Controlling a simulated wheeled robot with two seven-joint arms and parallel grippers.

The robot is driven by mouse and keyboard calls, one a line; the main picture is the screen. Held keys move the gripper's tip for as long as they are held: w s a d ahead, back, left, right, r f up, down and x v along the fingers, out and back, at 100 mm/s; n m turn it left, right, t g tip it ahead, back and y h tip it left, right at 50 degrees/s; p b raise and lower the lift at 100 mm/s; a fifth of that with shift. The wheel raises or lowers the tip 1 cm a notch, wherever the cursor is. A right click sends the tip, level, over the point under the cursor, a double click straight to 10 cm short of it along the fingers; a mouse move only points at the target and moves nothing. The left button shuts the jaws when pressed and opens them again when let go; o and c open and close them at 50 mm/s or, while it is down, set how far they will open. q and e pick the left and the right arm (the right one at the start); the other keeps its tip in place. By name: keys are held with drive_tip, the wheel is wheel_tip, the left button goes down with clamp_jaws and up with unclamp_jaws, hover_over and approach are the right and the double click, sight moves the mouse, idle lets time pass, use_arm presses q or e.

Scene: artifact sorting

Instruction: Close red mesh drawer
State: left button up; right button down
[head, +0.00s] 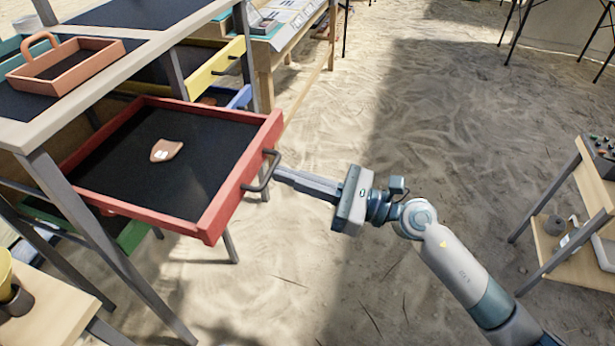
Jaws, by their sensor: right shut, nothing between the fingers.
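The red mesh drawer (222,206) is pulled out of the grey-framed rack at the left, with a dark mesh bottom. A small brown shard (167,151) with a white label lies inside it. A dark handle (263,171) is on its front. My right gripper (278,174) is shut and empty, its fingertips at the handle on the drawer's outer side. I cannot tell whether they touch it. My left gripper is not in view.
A yellow drawer (215,68), a blue drawer (240,97) and a green drawer (133,235) sit in the same rack. A red tray (60,78) stands on top. A wooden shelf (560,240) stands at the right. Sandy ground between is clear.

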drive_tip(key=p, duration=0.2)
approach(169, 151)
drive_tip(key=d+r, duration=0.1)
drive_tip(key=s+d+r, duration=0.1)
drive_tip(key=d, duration=0.1)
drive_tip(key=shift+s+d+r, duration=0.2)
drive_tip(key=shift+d+r, duration=0.1)
drive_tip(key=f+x, duration=0.1)
drive_tip(key=x, duration=0.3)
drive_tip(key=f+b+x, duration=0.1)
drive_tip(key=x, duration=0.3)
drive_tip(key=b+x, duration=0.1)
drive_tip(key=x, duration=0.3)
drive_tip(key=shift+w+a+f, duration=0.2)
drive_tip(key=shift+a+f, duration=0.15)
drive_tip(key=shift+a, duration=0.1)
drive_tip(key=shift+w+a+r+b, duration=0.1)
drive_tip(key=shift+w+a+b, duration=0.05)
drive_tip(key=shift+a+b, duration=0.25)
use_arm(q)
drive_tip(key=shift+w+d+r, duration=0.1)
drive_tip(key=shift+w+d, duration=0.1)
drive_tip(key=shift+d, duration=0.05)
use_arm(e)
drive_tip(key=shift+r, duration=0.15)
drive_tip(key=shift+r, duration=0.1)
